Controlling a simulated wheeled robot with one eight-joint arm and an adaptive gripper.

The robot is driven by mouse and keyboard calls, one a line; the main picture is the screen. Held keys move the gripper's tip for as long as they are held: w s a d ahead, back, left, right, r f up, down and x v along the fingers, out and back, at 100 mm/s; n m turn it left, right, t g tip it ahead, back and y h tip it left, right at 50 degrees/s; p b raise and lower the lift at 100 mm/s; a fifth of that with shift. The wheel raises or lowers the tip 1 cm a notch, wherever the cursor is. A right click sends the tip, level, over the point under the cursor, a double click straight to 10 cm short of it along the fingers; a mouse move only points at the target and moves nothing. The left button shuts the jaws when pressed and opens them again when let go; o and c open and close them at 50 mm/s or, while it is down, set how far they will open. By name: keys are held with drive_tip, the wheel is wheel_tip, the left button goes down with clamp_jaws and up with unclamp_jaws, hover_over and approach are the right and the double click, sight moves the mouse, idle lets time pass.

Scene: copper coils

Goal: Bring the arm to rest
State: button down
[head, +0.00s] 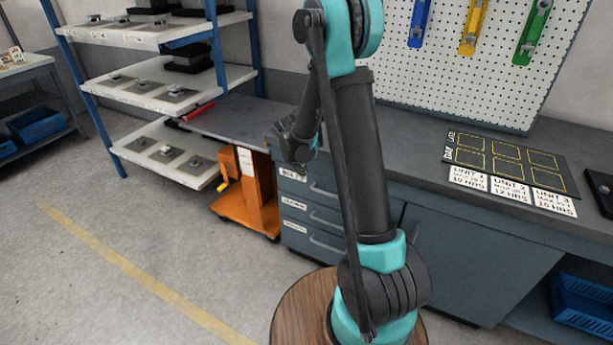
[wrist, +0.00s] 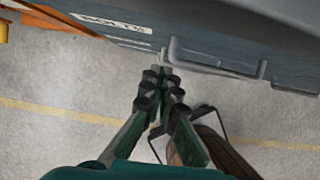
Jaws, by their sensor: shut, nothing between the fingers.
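My arm rises from a round wooden base in the middle of the head view and folds over at the top. My gripper (head: 292,158) hangs to the left of the upright arm link, in front of the drawer cabinet (head: 328,244). In the wrist view my gripper (wrist: 163,72) has its fingers together at the tips, with nothing between them. Its tips point toward the drawer front marked "BOLTS" (wrist: 140,30) and a grey drawer handle (wrist: 215,62). I cannot tell the exact gap to them.
A blue-framed shelf (head: 165,85) with parts stands at the left. An orange cart (head: 245,205) is beside the drawers. The workbench (head: 425,130) carries a black marked board (head: 505,160) and white cards. A pegboard (head: 470,75) is behind. The floor at the left is clear.

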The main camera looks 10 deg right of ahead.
drive_tip(key=v, duration=0.6)
drive_tip(key=s+d+r+m+y, duration=0.1)
drive_tip(key=s+d+r+m, duration=0.15)
drive_tip(key=s+m, duration=0.45)
drive_tip(key=s+d+r+m, duration=0.2)
drive_tip(key=s+d+m, duration=0.1)
drive_tip(key=s+m, duration=0.35)
drive_tip(key=s+d+f+m+y, duration=0.1)
drive_tip(key=s+d+f+m, duration=0.1)
drive_tip(key=s+m, duration=1.3)
drive_tip(key=shift+f+t+y, duration=0.3)
drive_tip(key=shift+t, duration=0.1)
drive_tip(key=shift+s, duration=0.1)
